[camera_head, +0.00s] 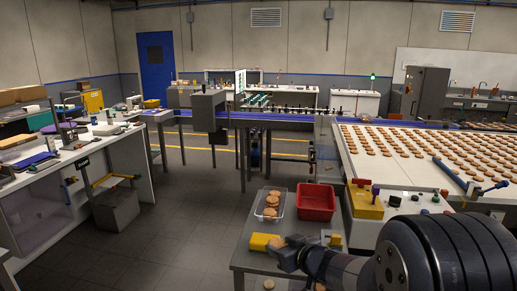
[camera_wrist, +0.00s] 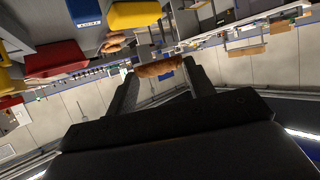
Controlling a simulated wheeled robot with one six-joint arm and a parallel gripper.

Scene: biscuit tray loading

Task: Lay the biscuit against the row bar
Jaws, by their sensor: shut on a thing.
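My gripper (camera_wrist: 160,76) is shut on a brown biscuit (camera_wrist: 158,67), held edge-on between the two dark fingertips in the wrist view. In the head view, my gripper (camera_head: 284,251) is low in the centre, over the grey table and close to a yellow block; the biscuit is mostly hidden there. A blue bar (camera_head: 449,173) lies aslant at the near edge of the biscuit-covered white surface (camera_head: 362,176) on the right. I cannot tell for sure whether it is the row bar.
A clear tray (camera_head: 283,211) with several biscuits and a red tray (camera_head: 316,201) stand on the grey table (camera_head: 245,262), by the yellow block (camera_head: 262,242). Open floor lies left of the table.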

